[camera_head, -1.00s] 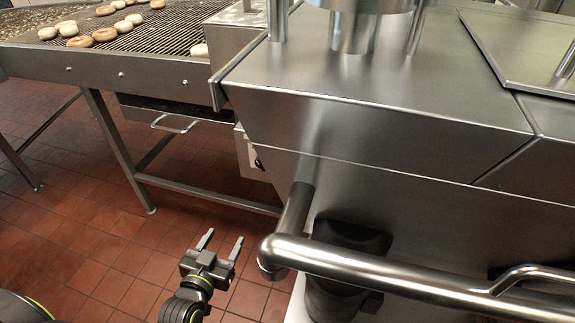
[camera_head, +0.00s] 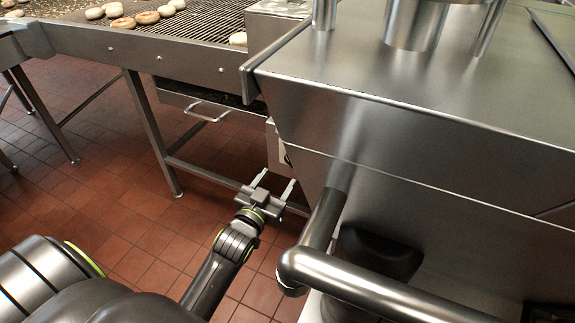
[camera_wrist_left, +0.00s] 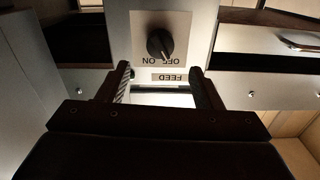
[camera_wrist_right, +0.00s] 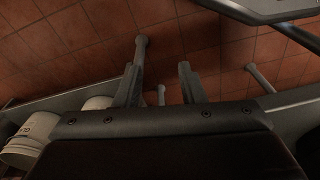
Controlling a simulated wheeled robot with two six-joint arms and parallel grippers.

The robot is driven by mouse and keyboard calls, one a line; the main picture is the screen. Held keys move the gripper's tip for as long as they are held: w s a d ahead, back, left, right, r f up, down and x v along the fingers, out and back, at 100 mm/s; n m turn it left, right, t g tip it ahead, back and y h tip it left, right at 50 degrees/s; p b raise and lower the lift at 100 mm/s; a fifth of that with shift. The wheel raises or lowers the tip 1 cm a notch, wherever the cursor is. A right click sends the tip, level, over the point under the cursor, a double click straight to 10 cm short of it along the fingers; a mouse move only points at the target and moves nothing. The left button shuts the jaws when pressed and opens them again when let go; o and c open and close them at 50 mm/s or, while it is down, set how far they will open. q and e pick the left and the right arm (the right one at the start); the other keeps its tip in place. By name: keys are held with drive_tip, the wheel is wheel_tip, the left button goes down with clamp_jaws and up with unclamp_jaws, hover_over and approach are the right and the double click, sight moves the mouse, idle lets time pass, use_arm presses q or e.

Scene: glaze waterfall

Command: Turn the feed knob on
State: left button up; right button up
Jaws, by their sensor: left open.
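The feed knob (camera_wrist_left: 160,43) is a dark round knob on a pale plate in the left wrist view, with OFF and ON marks and a FEED label (camera_wrist_left: 171,77) that read upside down. I cannot tell its setting surely. In the head view the knob's box (camera_head: 277,145) is partly hidden behind the steel machine. My left gripper (camera_head: 276,178) is open and empty, just below the box; in the left wrist view its fingers (camera_wrist_left: 160,76) stand apart either side of the plate, short of the knob. My right gripper (camera_wrist_right: 159,80) is open and empty over the floor.
The steel machine (camera_head: 400,110) and its thick pipe rail (camera_head: 345,275) stand close right of my left arm. A conveyor frame (camera_head: 165,60) carrying donuts (camera_head: 147,17) is behind, with a drawer handle (camera_head: 207,111) below. White buckets (camera_wrist_right: 33,133) show in the right wrist view. Tiled floor is open at left.

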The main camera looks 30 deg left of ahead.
use_arm(q)
drive_tip(key=w+b, duration=0.1)
drive_tip(key=w, duration=0.6)
drive_tip(key=shift+a, duration=0.2)
drive_tip(key=c, duration=1)
